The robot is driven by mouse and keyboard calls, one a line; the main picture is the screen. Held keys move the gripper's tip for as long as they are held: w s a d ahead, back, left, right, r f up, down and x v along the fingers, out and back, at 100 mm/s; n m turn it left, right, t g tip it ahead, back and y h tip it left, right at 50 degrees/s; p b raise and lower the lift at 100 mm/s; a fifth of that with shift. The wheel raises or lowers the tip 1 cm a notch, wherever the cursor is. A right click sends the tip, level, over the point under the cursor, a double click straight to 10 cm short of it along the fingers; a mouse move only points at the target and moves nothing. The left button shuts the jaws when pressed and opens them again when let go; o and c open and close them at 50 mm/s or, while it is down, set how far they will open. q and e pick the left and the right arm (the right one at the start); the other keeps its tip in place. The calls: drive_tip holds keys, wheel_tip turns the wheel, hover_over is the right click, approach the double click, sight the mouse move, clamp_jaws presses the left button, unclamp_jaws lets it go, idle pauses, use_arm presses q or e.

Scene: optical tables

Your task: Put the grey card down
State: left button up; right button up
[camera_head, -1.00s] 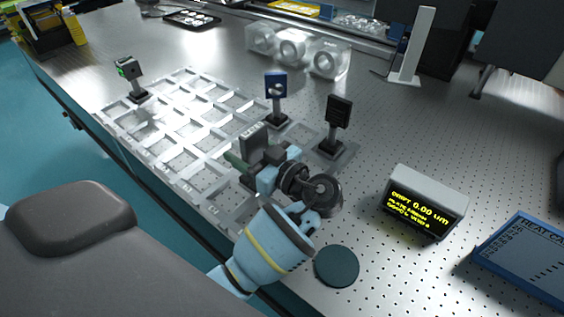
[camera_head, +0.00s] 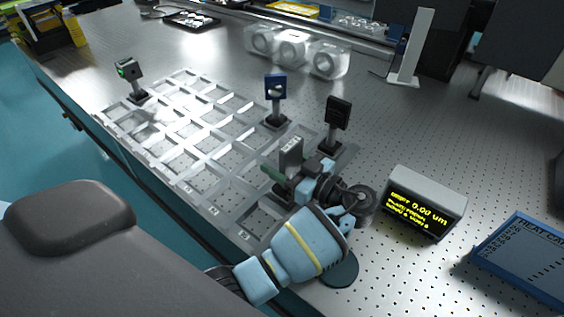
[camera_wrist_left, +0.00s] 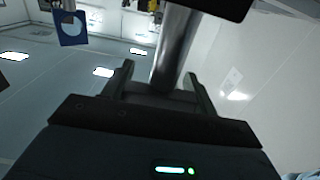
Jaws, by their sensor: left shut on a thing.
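The grey card (camera_head: 290,152) is a small upright plate on a post, near the front right part of the pale grid tray (camera_head: 215,210). My left gripper (camera_head: 291,178) is shut on the card's post, just below the plate. In the left wrist view the post (camera_wrist_left: 175,50) stands between the two fingers (camera_wrist_left: 160,85), and a dark plate edge shows at the top. The lower post and foot are mostly hidden by my gripper and wrist, so I cannot tell whether they touch the tray. My right gripper is not in view.
A blue card on a stand (camera_head: 276,88) and a black card on a stand (camera_head: 337,112) stand close behind. Another stand (camera_head: 130,70) is at the tray's far left. A display box (camera_head: 425,203) is to the right. Several left tray compartments are empty.

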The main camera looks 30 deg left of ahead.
use_arm(q)
drive_tip(key=shift+f, duration=0.15)
drive_tip(key=shift+f, duration=0.15)
drive_tip(key=o, duration=1.3)
drive_tip(key=shift+o, duration=0.2)
